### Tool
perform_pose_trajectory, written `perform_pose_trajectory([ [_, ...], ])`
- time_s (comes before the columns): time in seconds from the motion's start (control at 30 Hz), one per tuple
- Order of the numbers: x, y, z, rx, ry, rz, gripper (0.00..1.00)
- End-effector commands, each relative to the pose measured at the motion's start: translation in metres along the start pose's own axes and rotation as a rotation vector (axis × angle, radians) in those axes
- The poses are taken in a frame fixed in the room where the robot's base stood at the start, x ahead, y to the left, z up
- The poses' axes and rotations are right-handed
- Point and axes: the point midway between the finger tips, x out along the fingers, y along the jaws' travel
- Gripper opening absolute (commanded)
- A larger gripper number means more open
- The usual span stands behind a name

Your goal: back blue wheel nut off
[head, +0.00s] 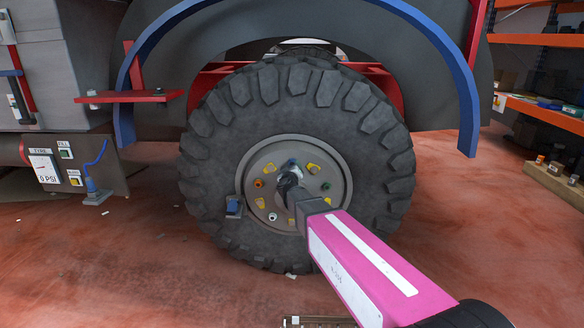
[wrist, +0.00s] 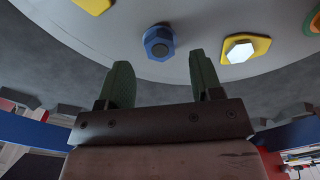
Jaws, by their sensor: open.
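My gripper (wrist: 162,78) is open and empty. Its two dark green fingers are apart, and the nut lies beyond their tips, roughly in line with the gap, not between them. In the head view my gripper (head: 290,182) is in front of the hub's middle. The wheel (head: 345,95) stands upright.
Yellow tabs (head: 313,168) and orange (head: 259,183), green (head: 325,187) and white (head: 272,217) nuts surround the hub. A yellow tab with a silver nut (wrist: 240,48) is right of the blue nut. A red shelf (head: 130,97) juts out left. A blue fender (head: 463,90) arches overhead.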

Motion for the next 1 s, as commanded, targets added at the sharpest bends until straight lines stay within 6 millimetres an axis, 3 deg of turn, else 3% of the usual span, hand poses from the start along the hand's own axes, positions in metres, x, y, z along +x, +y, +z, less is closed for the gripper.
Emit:
perform_pose_trajectory([
  [0.1,-0.029,0.001,0.000,0.000,0.000,-0.002,0.60],
  [0.33,-0.064,0.001,0.000,0.000,0.001,-0.001,0.60],
  [0.77,-0.069,0.000,0.000,0.001,0.001,-0.003,0.60],
  [1.0,-0.072,-0.002,0.018,0.063,0.016,-0.148,0.60],
])
